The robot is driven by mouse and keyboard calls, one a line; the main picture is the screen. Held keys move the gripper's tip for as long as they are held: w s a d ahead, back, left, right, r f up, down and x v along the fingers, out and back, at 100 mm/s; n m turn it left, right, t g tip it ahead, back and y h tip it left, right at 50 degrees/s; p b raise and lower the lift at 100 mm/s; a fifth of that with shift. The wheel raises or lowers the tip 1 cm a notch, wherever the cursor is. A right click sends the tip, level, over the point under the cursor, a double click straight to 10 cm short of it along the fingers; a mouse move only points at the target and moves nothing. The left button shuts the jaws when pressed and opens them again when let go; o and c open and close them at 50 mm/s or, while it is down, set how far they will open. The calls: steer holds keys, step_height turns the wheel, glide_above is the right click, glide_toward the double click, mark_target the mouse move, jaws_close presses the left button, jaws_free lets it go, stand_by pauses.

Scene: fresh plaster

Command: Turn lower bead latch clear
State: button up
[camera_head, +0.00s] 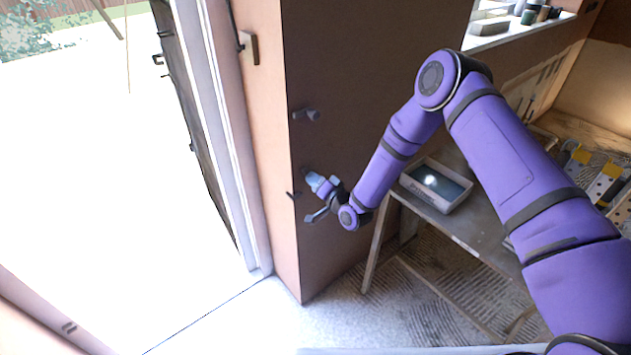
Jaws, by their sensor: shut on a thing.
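A dark brown panel (375,60) stands beside the open doorway, with an upper grey bead latch (306,114) near its left edge. Below it, a small dark bar (293,194) at that edge looks like part of the lower bead latch. My gripper (317,187) is at this lower latch, close to the panel, and is shut on it. The light-blue and dark jaw parts hide most of the latch. Its exact angle cannot be told.
A work table (443,222) with a shallow tray (464,204) stands right of my gripper, close to my forearm. A shelf with small jars (528,17) is at upper right. The bright doorway is at left. Rough floor is clear below the panel.

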steer(key=shift+f+m, duration=0.1)
steer(key=shift+m, duration=2.2)
steer(key=o, duration=0.9)
steer(key=shift+s+d, duration=0.1)
steer(key=v, duration=1)
steer(key=shift+s+d, duration=0.2)
steer(key=shift+s, duration=0.05)
